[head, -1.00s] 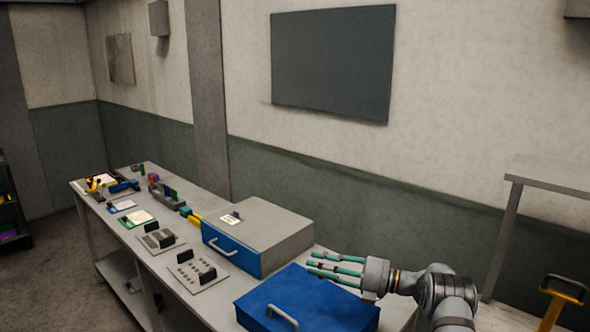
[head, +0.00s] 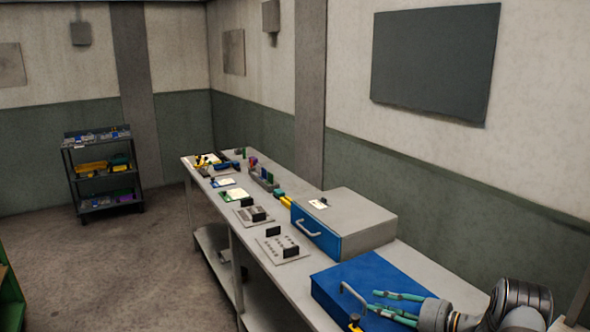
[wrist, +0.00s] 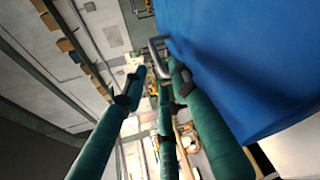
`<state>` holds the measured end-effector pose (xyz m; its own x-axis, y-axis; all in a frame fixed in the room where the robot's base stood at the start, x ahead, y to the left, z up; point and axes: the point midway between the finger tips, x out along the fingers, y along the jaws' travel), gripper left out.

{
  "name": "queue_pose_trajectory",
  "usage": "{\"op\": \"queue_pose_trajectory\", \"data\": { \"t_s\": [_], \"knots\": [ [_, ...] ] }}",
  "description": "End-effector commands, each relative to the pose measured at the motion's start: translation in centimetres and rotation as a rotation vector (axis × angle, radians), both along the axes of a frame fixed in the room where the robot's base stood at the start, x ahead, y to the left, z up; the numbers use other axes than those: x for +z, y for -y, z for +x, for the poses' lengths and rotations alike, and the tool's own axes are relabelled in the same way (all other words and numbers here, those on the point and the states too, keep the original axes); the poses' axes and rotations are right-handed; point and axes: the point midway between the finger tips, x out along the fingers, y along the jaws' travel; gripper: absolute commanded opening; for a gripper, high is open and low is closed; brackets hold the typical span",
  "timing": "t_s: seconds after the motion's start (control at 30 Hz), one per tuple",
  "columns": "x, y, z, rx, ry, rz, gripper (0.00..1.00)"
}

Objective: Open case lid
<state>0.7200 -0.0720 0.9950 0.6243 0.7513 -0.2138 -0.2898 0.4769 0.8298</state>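The blue case (head: 375,276) lies closed on the near end of the bench in the head view. A grey bail handle (head: 352,296) is on its front side. In the wrist view the blue case (wrist: 240,60) fills the upper right, and its handle (wrist: 154,52) shows at the case's edge, beyond the fingertips. My gripper (head: 376,300) has three teal fingers and is beside the case's front right, with the fingertips close to the handle. In the wrist view my gripper (wrist: 150,80) has its fingers spread apart with nothing between them. Contact with the handle cannot be told.
A grey box (head: 350,212) with a blue handled front stands behind the case. Button panels (head: 282,246) and small parts line the bench (head: 410,262). A shelf cart (head: 103,170) stands at the far left. The floor (head: 130,265) left of the bench is clear.

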Motion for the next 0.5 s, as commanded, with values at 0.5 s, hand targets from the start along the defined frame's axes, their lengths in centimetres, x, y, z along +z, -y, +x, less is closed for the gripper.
{"op": "queue_pose_trajectory", "data": {
  "t_s": [0.5],
  "knots": [
    [1.1,3.6,-3.1,0.004,-0.002,0.003,0.28]
  ]
}}
